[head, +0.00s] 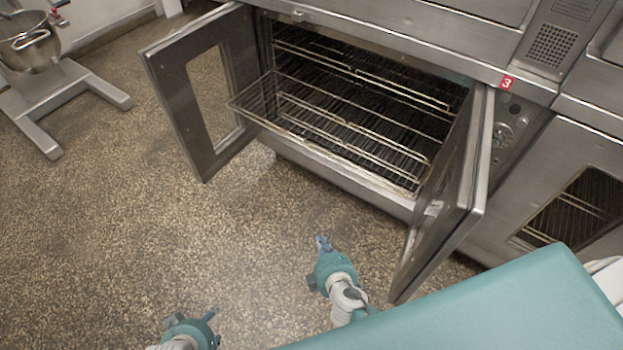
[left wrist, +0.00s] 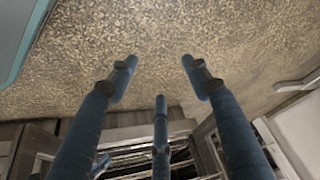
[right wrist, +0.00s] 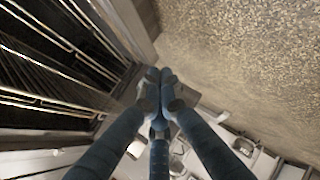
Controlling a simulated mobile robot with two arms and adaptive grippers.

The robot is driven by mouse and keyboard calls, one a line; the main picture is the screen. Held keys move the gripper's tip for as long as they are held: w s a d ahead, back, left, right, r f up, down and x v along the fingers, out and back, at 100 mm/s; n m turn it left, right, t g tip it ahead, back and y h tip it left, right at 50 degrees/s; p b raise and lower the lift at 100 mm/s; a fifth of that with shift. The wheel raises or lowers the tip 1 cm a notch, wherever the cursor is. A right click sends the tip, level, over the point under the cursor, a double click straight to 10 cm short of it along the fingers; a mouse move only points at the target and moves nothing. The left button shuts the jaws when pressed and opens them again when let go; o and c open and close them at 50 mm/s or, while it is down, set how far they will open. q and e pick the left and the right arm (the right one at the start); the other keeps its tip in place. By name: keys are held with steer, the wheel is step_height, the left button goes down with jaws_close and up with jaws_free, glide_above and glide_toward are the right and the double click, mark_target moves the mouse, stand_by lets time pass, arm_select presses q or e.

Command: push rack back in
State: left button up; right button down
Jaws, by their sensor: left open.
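The wire rack (head: 335,150) is in the open oven (head: 345,182). Its left front corner sticks out past the oven opening, between the two open doors. My right gripper (head: 322,243) is in front of the oven, low and left of the right door, apart from the rack. In the right wrist view its fingers (right wrist: 160,78) are together with nothing between them. My left gripper (head: 198,322) is at the bottom of the head view, farther from the oven. In the left wrist view its fingers (left wrist: 160,65) are spread and empty.
The left oven door (head: 168,85) and right oven door (head: 455,195) stand open. Another rack (head: 370,75) is higher inside. A mixer (head: 30,45) stands at the far left. The speckled floor (head: 150,220) before the oven is clear.

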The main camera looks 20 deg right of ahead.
mark_target(310, 146)
steer(key=w+r+n+t+h+b, duration=0.1)
steer(key=w+r+n+t+b, duration=0.15)
steer(key=w+r+b, duration=0.35)
steer(key=w+r+n+t+b, duration=0.1)
steer(key=w+r+t+b, duration=0.25)
steer(key=r, duration=0.55)
steer(key=w+d, duration=0.1)
steer(key=w, duration=0.2)
steer(key=w+d, duration=0.1)
steer(key=w, duration=0.3)
steer(key=w+d+p, duration=0.1)
steer(key=w, duration=0.3)
steer(key=shift+d+f, duration=0.3)
arm_select(q)
steer(key=w+v, duration=0.1)
steer(key=v, duration=0.5)
steer(key=shift+r+t, duration=0.3)
steer(key=shift+r, duration=0.4)
steer(key=shift+a, duration=0.1)
arm_select(e)
steer(key=shift+d, duration=0.1)
